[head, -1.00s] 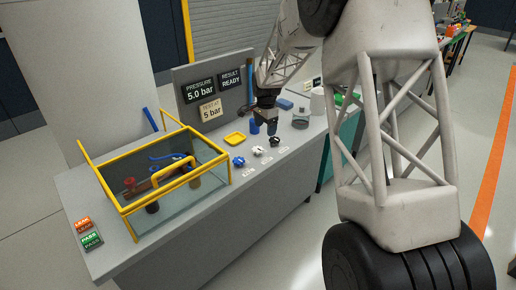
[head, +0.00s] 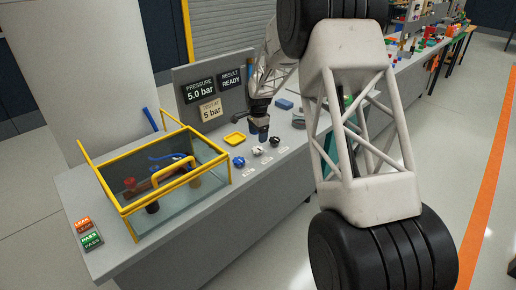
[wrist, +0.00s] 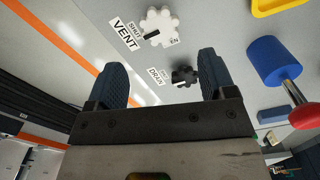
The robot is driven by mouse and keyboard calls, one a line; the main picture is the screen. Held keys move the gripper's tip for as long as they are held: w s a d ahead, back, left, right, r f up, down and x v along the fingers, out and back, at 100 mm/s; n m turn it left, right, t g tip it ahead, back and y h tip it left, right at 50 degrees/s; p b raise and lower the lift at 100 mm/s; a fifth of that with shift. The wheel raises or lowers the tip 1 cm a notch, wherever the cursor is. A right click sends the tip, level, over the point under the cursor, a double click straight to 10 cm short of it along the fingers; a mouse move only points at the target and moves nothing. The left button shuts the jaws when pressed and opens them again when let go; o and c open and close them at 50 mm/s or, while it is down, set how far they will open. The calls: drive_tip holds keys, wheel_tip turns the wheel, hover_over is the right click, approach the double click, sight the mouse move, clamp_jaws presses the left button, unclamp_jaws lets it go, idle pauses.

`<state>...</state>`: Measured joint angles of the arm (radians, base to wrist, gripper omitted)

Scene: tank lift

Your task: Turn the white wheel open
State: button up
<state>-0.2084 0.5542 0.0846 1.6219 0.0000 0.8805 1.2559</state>
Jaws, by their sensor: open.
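The white wheel (head: 258,151) stands on the bench top between a blue wheel (head: 238,162) and a black wheel (head: 274,141). In the wrist view the white wheel (wrist: 160,20) is beside the word VENT, and its dark mark lies toward the SHUT label. Part of an OPEN label (wrist: 174,41) shows at its other side. My gripper (wrist: 162,80) is open and empty, pointing down above the bench. The white wheel appears beyond its fingertips, apart from them. The black wheel (wrist: 184,76), labelled DRAIN, is partly hidden beside one finger.
A glass tank with a yellow frame (head: 175,208) stands left of the wheels. A yellow tray (head: 235,139) lies behind them. A blue cylinder (wrist: 264,60) and a red knob (wrist: 305,117) are close to my gripper. Display panels stand behind.

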sight(258, 148)
drive_tip(key=shift+f, duration=3.75)
drive_tip(key=c, duration=0.9)
